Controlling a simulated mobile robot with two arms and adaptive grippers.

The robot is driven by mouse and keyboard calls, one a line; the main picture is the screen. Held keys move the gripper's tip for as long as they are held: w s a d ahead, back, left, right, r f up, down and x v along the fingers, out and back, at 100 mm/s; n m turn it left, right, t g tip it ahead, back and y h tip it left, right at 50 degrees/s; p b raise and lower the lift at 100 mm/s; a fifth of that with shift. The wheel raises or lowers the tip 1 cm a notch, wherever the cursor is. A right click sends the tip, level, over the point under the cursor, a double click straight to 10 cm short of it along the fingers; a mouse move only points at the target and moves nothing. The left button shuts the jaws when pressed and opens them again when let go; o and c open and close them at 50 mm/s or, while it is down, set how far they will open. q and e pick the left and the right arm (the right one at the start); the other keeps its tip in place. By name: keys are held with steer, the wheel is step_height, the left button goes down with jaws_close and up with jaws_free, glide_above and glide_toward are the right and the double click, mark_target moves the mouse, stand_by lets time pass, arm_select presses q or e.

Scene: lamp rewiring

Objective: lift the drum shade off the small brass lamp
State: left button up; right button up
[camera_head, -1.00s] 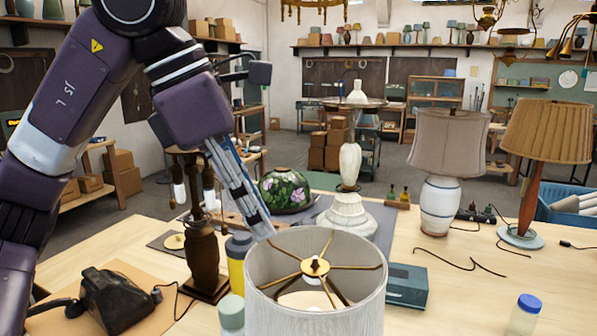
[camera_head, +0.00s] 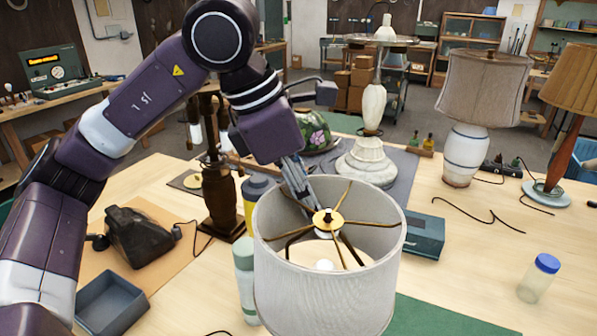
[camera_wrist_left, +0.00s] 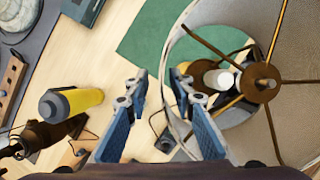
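The pale drum shade (camera_head: 325,300) stands at the front centre, open at the top. A brass hub with spokes (camera_head: 327,221) spans its top, and a white bulb (camera_head: 324,265) shows inside. The rest of the small brass lamp is hidden by the shade. My left gripper (camera_head: 305,200) is at the shade's far-left rim. In the left wrist view, its fingers (camera_wrist_left: 158,80) are apart, with the shade's rim (camera_wrist_left: 172,52) passing beside or between them near the right finger. I cannot tell whether they touch it. My right gripper is not in view.
A dark turned lamp base (camera_head: 218,190) and a yellow bottle (camera_head: 254,200) stand close left of the shade. A pale green bottle (camera_head: 244,275) is beside it. A teal box (camera_head: 425,236) lies to the right. The table's right front has a capped jar (camera_head: 538,278) and free room.

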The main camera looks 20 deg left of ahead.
arm_select(q)
steer(key=shift+d+f, duration=0.1)
steer(key=shift+f, duration=0.2)
steer(key=shift+s+f, duration=0.1)
steer(key=shift+s, duration=0.1)
steer(key=shift+c, duration=0.7)
jaws_close()
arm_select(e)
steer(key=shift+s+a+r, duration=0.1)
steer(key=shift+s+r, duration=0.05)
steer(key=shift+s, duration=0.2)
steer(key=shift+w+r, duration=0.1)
